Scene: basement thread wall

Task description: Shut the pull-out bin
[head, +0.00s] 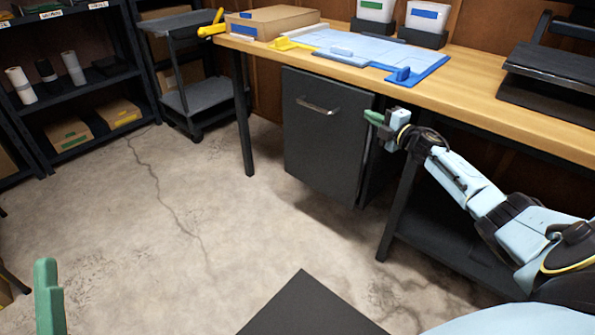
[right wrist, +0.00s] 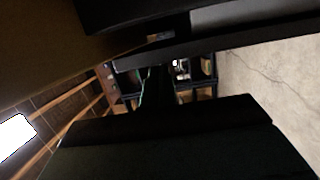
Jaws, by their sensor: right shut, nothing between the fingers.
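The pull-out bin has a dark grey front panel (head: 322,150) with a metal bar handle (head: 318,106) near its top. It is under the wooden workbench (head: 480,99) and appears to stand forward of the bench's front edge, with a dark gap or side behind its right edge. My right gripper (head: 372,117) is shut and empty beside the panel's upper right edge; I cannot tell whether it touches. In the right wrist view its green fingers (right wrist: 150,85) are dim between dark surfaces. A green finger of my left gripper (head: 48,295) shows at lower left, away from the bin; its opening is unclear.
A bench leg (head: 244,115) stands left of the bin and another (head: 397,205) right of it. A grey cart (head: 200,95) and dark shelving (head: 75,92) are at the back left.

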